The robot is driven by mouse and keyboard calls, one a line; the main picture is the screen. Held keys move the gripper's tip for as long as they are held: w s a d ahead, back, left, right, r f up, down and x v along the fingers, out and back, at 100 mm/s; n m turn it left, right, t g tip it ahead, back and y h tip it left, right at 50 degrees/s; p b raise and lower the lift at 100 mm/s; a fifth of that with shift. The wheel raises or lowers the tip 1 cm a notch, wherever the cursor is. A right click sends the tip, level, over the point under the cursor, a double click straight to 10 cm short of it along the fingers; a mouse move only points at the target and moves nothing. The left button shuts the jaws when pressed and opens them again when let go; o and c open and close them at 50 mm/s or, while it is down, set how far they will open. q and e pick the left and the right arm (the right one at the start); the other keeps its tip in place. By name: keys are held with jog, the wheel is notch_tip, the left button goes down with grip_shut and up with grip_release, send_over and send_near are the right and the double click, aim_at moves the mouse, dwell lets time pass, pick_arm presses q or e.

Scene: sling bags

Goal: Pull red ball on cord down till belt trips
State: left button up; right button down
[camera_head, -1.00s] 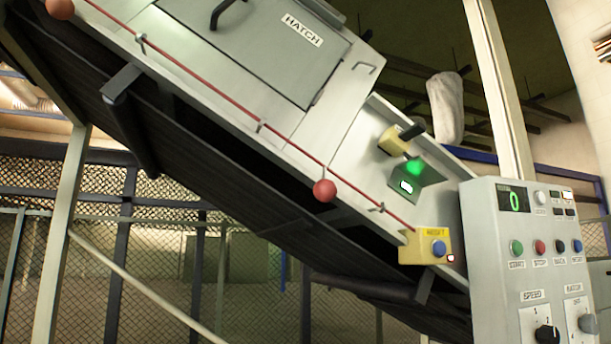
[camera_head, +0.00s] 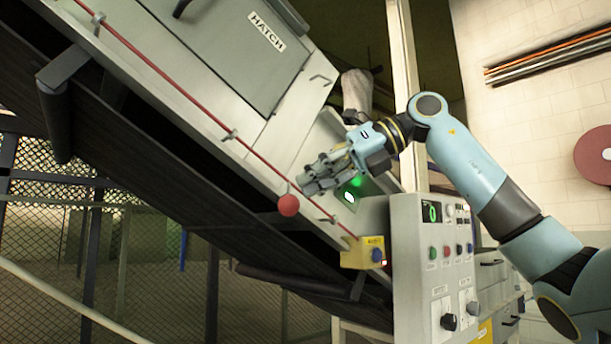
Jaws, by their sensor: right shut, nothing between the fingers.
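The red ball (camera_head: 289,205) hangs on the red cord (camera_head: 178,87) that runs slantwise along the side of the inclined belt conveyor (camera_head: 120,170). My right gripper (camera_head: 308,184) is shut and empty, just above and right of the ball; whether it touches the ball cannot be told. The yellow trip switch box (camera_head: 361,252) with a blue button sits at the cord's lower end, a small red light beside it. A green light (camera_head: 356,182) glows behind my right gripper. My left gripper is not in view.
The control panel (camera_head: 408,270) with a green 0 display stands right of the switch box, below my right arm. A grey hatch (camera_head: 225,50) is on the conveyor's upper side. Wire mesh fencing (camera_head: 140,260) stands behind and below the belt. A red disc (camera_head: 597,155) is on the right wall.

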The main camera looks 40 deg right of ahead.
aim_at(289, 205)
jog(key=s+d+r+t+h, duration=0.2)
jog(key=s+d+r+h, duration=0.4)
jog(key=r, duration=0.1)
jog(key=p+x, duration=0.4)
jog(key=x, duration=1)
jog(key=shift+w, duration=0.25)
jog(key=shift+f, duration=0.15)
